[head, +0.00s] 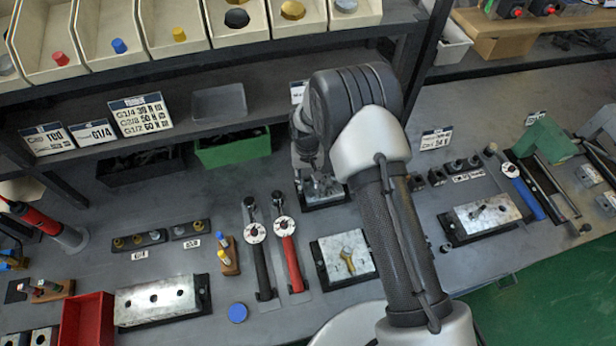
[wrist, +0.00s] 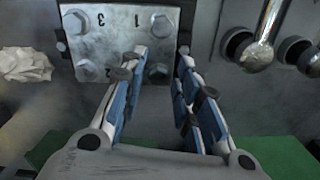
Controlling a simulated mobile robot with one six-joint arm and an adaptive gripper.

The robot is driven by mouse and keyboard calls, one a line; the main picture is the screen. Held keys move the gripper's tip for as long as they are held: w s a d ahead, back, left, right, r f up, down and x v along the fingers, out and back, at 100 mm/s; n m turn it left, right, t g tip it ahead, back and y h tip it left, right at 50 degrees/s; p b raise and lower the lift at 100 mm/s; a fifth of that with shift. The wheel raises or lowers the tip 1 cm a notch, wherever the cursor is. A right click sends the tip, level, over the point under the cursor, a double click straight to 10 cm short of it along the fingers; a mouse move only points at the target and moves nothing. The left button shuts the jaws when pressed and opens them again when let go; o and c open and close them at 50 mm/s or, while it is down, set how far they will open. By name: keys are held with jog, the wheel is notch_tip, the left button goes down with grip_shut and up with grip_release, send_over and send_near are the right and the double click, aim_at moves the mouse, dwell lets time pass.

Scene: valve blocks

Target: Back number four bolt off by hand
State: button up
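The metal block (wrist: 118,28) with corner bolts shows in the wrist view, its numbers 3, 1 and 2 upside down. One bolt (wrist: 75,19) is by the 3, one (wrist: 163,24) by the 1, one (wrist: 157,71) by the 2. The remaining corner bolt (wrist: 91,70) is at lower left; I see no readable number there. My gripper (wrist: 162,58) is open and empty, its fingertips on either side of the bolt by the 2 in the picture; contact cannot be told. In the head view the block (head: 322,192) is partly hidden by my arm.
A crumpled white cloth (wrist: 26,64) and a shiny round-ended metal part (wrist: 257,54) flank the block. Torque wrenches (head: 286,240) and a plate with a brass fitting (head: 346,259) lie nearby. A green bin (head: 233,149) and a shelf stand behind.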

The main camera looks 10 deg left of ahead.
jog(key=shift+m, duration=0.4)
jog(key=shift+c, duration=0.3)
grip_shut()
dwell(0.3)
